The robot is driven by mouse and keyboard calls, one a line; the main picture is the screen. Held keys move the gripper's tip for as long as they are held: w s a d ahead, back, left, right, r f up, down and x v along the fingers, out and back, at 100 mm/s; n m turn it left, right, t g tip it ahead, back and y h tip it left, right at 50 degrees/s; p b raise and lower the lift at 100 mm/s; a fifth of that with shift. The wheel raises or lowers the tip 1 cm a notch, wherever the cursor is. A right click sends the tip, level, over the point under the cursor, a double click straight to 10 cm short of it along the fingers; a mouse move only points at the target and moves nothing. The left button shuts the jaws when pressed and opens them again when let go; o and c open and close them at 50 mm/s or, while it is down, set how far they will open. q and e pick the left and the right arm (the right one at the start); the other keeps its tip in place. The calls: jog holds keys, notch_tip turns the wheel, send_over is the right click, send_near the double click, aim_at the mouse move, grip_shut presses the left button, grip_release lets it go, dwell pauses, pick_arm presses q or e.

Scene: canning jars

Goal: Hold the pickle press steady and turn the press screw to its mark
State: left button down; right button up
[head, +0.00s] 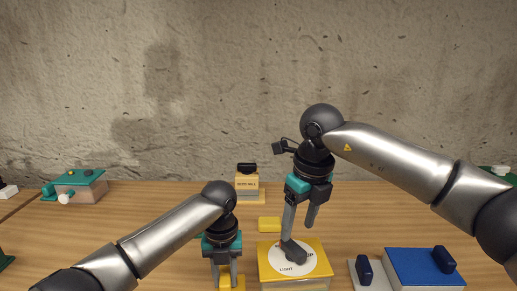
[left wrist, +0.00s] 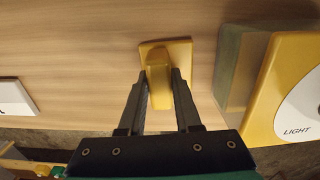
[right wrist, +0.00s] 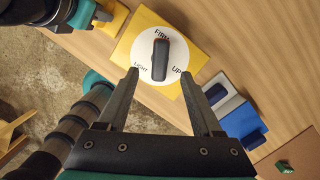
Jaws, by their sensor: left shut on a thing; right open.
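The pickle press (head: 267,262) is a yellow-topped box with a white round dial marked LIGHT, FIRM and UP, also in the right wrist view (right wrist: 194,56). Its dark, elongated press screw (right wrist: 160,57) stands on the dial, one end by FIRM. My right gripper (right wrist: 163,82) is open, its fingers pointing down over the dial in the head view (head: 300,234); contact with the screw is unclear. My left gripper (left wrist: 160,80) is shut on a yellow upright grip (left wrist: 158,66) with a square yellow foot, beside the press. The left fingers hide part of it in the head view (head: 225,278).
Right of the press are a white plate (head: 382,281) with a dark knob and a blue-topped box (head: 415,266) with a dark handle. Behind are a small yellow block (head: 269,224) and a yellow labelled box (head: 247,184). A teal-topped box (head: 82,177) stands far left.

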aim_at(300, 250)
notch_tip(300, 250, up, 6)
jog(key=shift+s+d, duration=0.25)
jog(key=shift+s, duration=0.15)
pick_arm(q)
jog(key=c, duration=0.5)
grip_release()
